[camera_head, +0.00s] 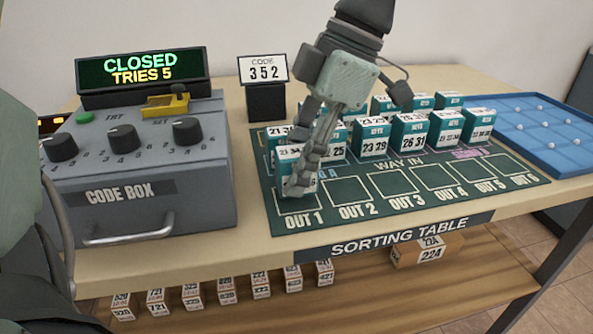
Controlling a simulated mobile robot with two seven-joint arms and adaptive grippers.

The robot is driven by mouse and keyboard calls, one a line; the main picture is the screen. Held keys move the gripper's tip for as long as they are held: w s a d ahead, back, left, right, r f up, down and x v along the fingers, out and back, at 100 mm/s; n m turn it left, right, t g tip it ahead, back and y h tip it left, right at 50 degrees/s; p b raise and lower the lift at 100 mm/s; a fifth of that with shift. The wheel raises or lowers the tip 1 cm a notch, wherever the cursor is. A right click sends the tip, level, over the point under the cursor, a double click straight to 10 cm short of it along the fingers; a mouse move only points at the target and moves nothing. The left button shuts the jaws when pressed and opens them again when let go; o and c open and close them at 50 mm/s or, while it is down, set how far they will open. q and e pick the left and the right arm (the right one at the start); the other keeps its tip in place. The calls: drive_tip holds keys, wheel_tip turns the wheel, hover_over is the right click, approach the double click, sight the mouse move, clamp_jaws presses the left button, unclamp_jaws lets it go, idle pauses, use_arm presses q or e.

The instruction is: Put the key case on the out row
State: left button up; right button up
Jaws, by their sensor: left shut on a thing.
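My left gripper (298,188) reaches down over the near-left part of the green sorting mat (262,205). It is shut on a teal key case (284,154) with a white numbered label, just behind the OUT 1 square (297,204). The finger covers part of the case, and I cannot tell whether its base touches the mat. The out row has squares OUT 1 to OUT 6 along the mat's near edge; OUT 2 (355,191) to OUT 6 look empty. Other key cases, such as one labelled 26 31 (408,138), stand in rows behind. My right gripper is not in view.
A grey code box (150,205) with knobs stands left, under a display (140,70) reading CLOSED, TRIES 5. A code card (263,69) reads 352. A blue tray (552,160) lies right. Small boxes (225,290) and a carton (428,251) sit on the lower shelf.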

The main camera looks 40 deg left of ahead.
use_arm(q)
drive_tip(key=shift+f, duration=0.65)
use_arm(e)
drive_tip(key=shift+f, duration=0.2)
use_arm(q)
drive_tip(key=shift+f, duration=0.15)
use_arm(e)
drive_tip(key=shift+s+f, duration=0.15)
use_arm(q)
drive_tip(key=shift+f, duration=0.1)
drive_tip(key=o, duration=1.2)
drive_tip(key=shift+c, duration=0.2)
drive_tip(key=shift+o, duration=0.2)
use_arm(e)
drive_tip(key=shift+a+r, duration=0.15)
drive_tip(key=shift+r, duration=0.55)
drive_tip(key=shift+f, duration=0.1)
